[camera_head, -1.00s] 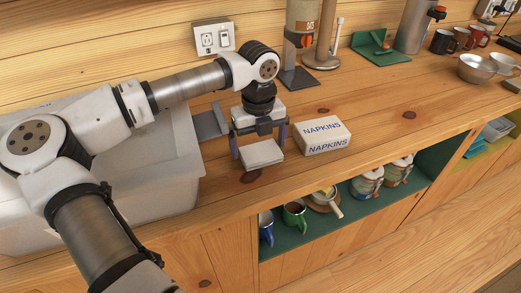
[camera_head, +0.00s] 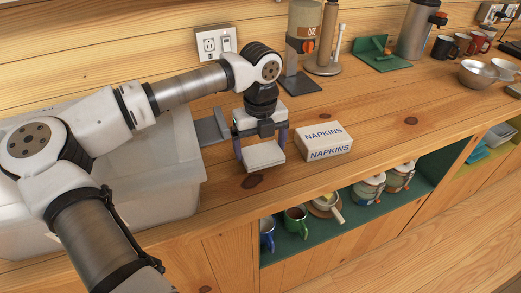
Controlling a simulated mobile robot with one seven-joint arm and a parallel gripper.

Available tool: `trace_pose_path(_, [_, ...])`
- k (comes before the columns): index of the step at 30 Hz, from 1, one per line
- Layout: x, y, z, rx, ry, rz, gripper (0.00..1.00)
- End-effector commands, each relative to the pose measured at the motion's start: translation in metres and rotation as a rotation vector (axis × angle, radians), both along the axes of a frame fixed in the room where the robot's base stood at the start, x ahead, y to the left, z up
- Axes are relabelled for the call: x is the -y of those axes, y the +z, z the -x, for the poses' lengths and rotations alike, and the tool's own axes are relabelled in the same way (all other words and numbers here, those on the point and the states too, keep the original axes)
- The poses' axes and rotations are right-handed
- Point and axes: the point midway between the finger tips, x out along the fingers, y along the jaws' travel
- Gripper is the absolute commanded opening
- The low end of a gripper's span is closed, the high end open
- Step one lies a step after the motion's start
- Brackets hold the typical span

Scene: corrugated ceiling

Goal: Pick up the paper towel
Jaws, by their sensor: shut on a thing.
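A white, flat, folded paper towel (camera_head: 263,156) is between the two fingers of my gripper (camera_head: 262,150), above the wooden counter near its front edge. My gripper points down and is shut on it, one finger at each side. I cannot tell whether the towel's underside still touches the counter. A white box marked NAPKINS (camera_head: 324,142) lies on the counter just right of my gripper, apart from it.
A large translucent bin (camera_head: 185,160) stands at the left. A dispenser (camera_head: 303,40), an upright wooden holder (camera_head: 326,45), a green stand (camera_head: 380,55) and metal bowls (camera_head: 478,74) stand farther back. Mugs and jars fill the green shelf (camera_head: 415,190) below. The counter right of the box is clear.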

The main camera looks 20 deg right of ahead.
Motion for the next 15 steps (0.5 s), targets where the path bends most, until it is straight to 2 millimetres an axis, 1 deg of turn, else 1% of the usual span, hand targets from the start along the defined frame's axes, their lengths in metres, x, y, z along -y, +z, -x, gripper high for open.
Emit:
trace_pose_path(5, [0.000, 0.028, -0.001, 0.005, 0.001, -0.001, 0.69])
trace_pose_path(15, [0.000, 0.104, 0.000, 0.005, 0.001, 0.000, 0.69])
